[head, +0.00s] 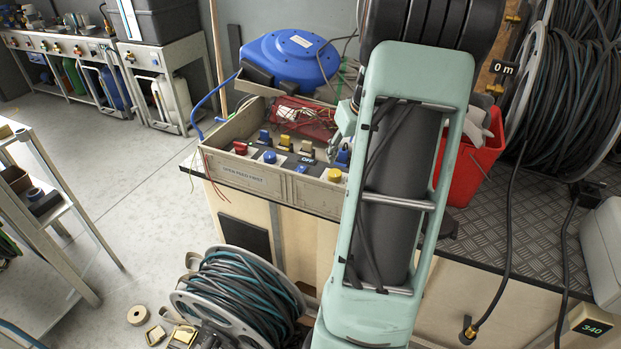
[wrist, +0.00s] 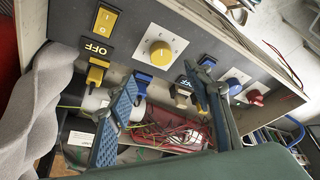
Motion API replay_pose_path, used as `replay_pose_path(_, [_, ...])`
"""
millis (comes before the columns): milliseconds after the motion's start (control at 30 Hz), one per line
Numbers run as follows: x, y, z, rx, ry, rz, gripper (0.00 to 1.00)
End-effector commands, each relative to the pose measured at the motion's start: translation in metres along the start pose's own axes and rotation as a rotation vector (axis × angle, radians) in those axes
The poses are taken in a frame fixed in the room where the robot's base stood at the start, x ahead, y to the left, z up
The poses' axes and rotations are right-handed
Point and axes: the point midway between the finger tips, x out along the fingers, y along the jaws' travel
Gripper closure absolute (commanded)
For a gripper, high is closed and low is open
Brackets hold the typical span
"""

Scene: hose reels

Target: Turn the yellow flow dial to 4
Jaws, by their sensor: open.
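The yellow flow dial (wrist: 160,54) is a round knob on a white plate with small dark marks in the wrist view. Its marks are too small to read as a setting. In the head view the yellow dial (head: 335,175) is at the right front corner of a grey control box (head: 257,180). My gripper (wrist: 163,77) is open, with its two blue-padded fingers apart and nothing between them. Its fingertips are just below the dial in the wrist view, and I see no contact.
A blue dial (wrist: 233,87) and a red dial (wrist: 257,97) share the panel. A yellow switch (wrist: 104,20) is beside the yellow dial. Several plugs and red wires (wrist: 185,135) are near the fingers. Grey wavy foam (wrist: 45,110) is at left.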

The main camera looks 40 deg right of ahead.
Motion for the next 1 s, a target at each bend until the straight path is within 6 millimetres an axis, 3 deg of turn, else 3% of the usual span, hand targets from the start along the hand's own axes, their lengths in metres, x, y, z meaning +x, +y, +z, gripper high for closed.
replay_pose_path(167, [0.018,0.001,-0.002,0.007,0.010,-0.004,0.53])
replay_pose_path(600, [0.095,0.000,-0.002,0.006,0.008,-0.004,0.53])
replay_pose_path(800, [0.108,0.000,-0.003,0.005,0.009,-0.003,0.53])
replay_pose_path(1000, [0.109,0.000,-0.003,0.005,0.009,-0.002,0.53])
